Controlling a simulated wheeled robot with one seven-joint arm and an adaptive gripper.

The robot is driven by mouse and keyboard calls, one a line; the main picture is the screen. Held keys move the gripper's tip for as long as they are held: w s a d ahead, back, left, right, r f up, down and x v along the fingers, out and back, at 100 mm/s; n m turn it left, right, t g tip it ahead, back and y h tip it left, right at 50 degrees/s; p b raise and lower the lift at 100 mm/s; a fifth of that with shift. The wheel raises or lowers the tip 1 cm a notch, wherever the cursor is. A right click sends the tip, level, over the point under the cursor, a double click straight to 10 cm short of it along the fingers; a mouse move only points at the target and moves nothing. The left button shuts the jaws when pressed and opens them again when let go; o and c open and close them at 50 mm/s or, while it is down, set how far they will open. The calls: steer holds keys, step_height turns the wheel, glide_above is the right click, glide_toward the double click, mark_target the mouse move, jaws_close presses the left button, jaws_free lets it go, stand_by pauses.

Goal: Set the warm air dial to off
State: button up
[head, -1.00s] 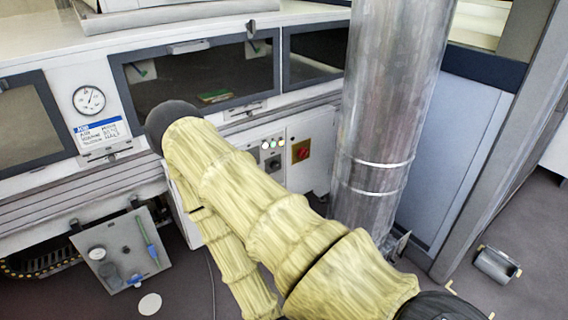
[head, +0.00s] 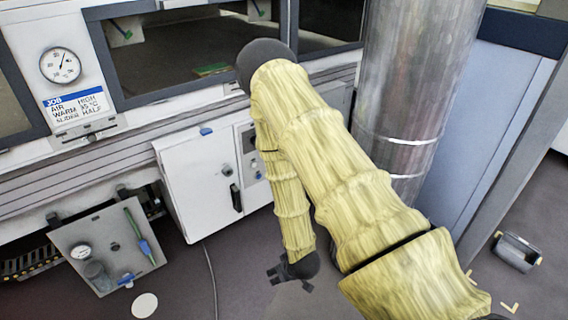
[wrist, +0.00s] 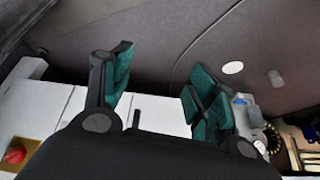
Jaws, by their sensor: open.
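The control panel (head: 246,139) on the cabinet front is mostly behind my arm in the head view. A small dark round knob (head: 258,175) shows at its visible edge; I cannot tell whether it is the warm air dial, and its setting is unreadable. A red knob on a yellow plate (wrist: 15,155) shows at the lower left of the wrist view. My gripper (head: 290,282) hangs low in front of the cabinet, pointing down. In the wrist view its green-padded fingers (wrist: 160,90) are spread apart with nothing between them.
A white cabinet door (head: 200,190) with a black handle stands left of my arm. A tilted grey plate (head: 108,270) with a gauge sits lower left. A job card (head: 77,106) hangs below a round gauge (head: 60,65). A thick metal pipe (head: 415,80) rises at right.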

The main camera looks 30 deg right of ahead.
steer(key=w+d+r+t+b, duration=0.1)
steer(key=w+d+t+b, duration=0.2)
steer(key=w+d+b, duration=0.6)
steer(key=w+d+t+b, duration=0.4)
steer(key=w+d+b, duration=0.15)
steer(key=w, duration=0.85)
steer(key=w+d+r+n+t+y+b, duration=0.1)
steer(key=w+d+r+t+b, duration=0.2)
steer(key=w+d+r+b, duration=0.3)
steer(key=w+d+r+n+t+y+b, duration=0.1)
steer(key=w+d+r+t+b, duration=0.15)
steer(key=d+r+b, duration=0.45)
steer(key=w+f+b, duration=0.2)
steer(key=w+b, duration=0.4)
steer(key=w, duration=0.5)
steer(key=shift+w+d+h, duration=0.15)
steer(key=shift+d+h, duration=0.25)
steer(key=shift+f, duration=0.1)
steer(key=shift+c, duration=0.4)
steer(key=c, duration=0.9)
